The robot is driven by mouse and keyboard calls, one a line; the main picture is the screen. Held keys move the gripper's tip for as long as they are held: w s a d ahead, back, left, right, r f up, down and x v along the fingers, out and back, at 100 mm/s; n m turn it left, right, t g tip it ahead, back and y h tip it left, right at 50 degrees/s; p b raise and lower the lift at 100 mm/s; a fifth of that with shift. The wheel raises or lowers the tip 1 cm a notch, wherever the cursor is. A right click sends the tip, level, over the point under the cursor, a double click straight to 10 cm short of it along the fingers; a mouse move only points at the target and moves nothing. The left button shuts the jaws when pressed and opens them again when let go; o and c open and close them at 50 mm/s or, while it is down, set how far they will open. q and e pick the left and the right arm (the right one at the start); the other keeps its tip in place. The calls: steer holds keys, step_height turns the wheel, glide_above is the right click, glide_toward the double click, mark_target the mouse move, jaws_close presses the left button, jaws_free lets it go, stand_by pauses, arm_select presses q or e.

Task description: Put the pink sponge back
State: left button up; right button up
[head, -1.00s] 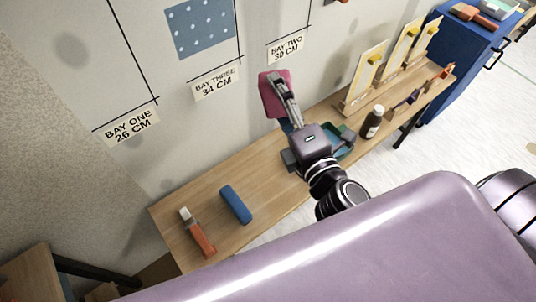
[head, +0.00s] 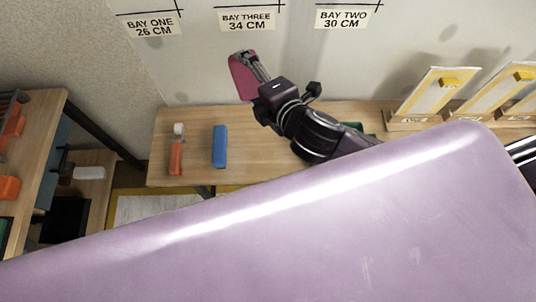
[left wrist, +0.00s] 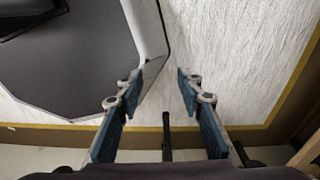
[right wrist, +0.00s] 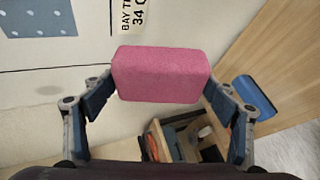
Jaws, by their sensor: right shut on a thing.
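The pink sponge (right wrist: 160,75) is a rounded block between the fingers of my right gripper (right wrist: 158,90) in the right wrist view. In the head view the sponge (head: 241,77) is raised above the wooden bench (head: 200,180), in front of the wall, and my right gripper (head: 258,70) is shut on it. My left gripper (left wrist: 160,95) shows only in the left wrist view. Its fingers are apart with nothing between them, above a pale floor.
A blue block (head: 219,146) and an orange-handled tool (head: 177,152) lie at the bench's left end. Yellow-framed panels (head: 432,92) stand at the right. A second wooden table (head: 45,130) is at far left. Bench space beside the blue block is bare.

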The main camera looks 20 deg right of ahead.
steer(key=a+f+m+g+b, duration=0.1)
steer(key=a+f+g+b, duration=0.3)
steer(key=f, duration=0.6)
arm_select(q)
step_height(320, 180, down, 8)
steer(key=w+b, duration=0.1)
steer(key=b, duration=0.2)
steer(key=shift+w+a, duration=0.25)
steer(key=shift+a, duration=0.15)
arm_select(e)
steer(key=s+d+f+m+g+y, duration=0.1)
steer(key=s+d+f+m+g, duration=0.2)
steer(key=d+f+m+g, duration=0.1)
steer(key=d+m+g, duration=0.1)
steer(key=d+g, duration=0.1)
steer(key=g, duration=0.1)
steer(key=shift+d+f+g, duration=0.25)
steer(key=shift+f+g, duration=0.05)
steer(key=shift+f, duration=0.05)
arm_select(q)
steer(key=shift+a+r, duration=0.1)
steer(key=shift+r, duration=0.05)
